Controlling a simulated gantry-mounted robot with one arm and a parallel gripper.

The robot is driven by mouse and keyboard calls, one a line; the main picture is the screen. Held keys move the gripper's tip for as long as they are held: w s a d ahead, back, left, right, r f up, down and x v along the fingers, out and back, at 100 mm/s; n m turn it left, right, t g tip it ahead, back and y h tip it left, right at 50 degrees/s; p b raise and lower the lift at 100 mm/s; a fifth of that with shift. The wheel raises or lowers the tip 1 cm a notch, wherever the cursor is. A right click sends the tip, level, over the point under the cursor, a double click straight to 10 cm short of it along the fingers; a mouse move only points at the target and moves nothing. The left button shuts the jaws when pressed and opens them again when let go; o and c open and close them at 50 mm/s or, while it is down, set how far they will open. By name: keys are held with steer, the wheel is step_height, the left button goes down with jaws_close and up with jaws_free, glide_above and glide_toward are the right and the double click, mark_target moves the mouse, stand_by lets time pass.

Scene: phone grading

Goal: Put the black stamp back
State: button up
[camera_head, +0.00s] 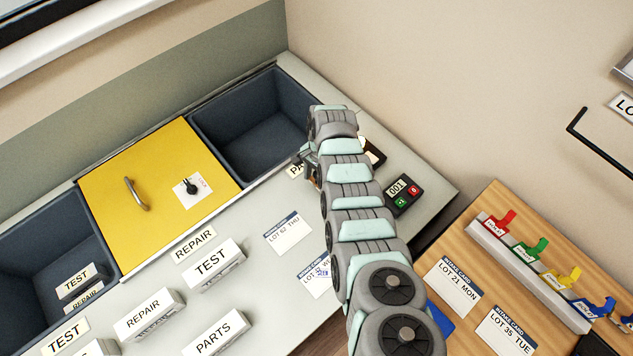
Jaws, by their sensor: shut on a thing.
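My gripper (309,166) is at the far end of my arm, low over the grey counter near the front right corner of the open dark bin. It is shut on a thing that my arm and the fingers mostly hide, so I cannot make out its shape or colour. I cannot pick out the black stamp for certain. A dark, flat, box-like thing (376,153) lies just right of my gripper, partly behind my arm. A rack (527,274) on the wooden table at the right holds red, green, yellow and blue handled pieces; its lower end is cut off by the frame.
The dark bin (203,116) looks empty. A yellow lid (112,190) with a handle lies left of it. A counter device (403,194) reading 001 sits right of my arm. Cards (288,233) and label blocks (213,262) cover the counter's front. More cards (453,287) lie on the wooden table.

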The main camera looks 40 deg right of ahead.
steer(key=shift+f, duration=0.7)
steer(key=shift+f, duration=0.15)
steer(key=o, duration=1.1)
steer(key=shift+c, duration=0.2)
steer(key=shift+r, duration=0.6)
steer(key=r, duration=0.3)
steer(key=d+r, duration=0.1)
steer(key=r, duration=0.3)
steer(key=r+p, duration=0.1)
steer(key=r, duration=0.3)
steer(key=shift+d, duration=0.2)
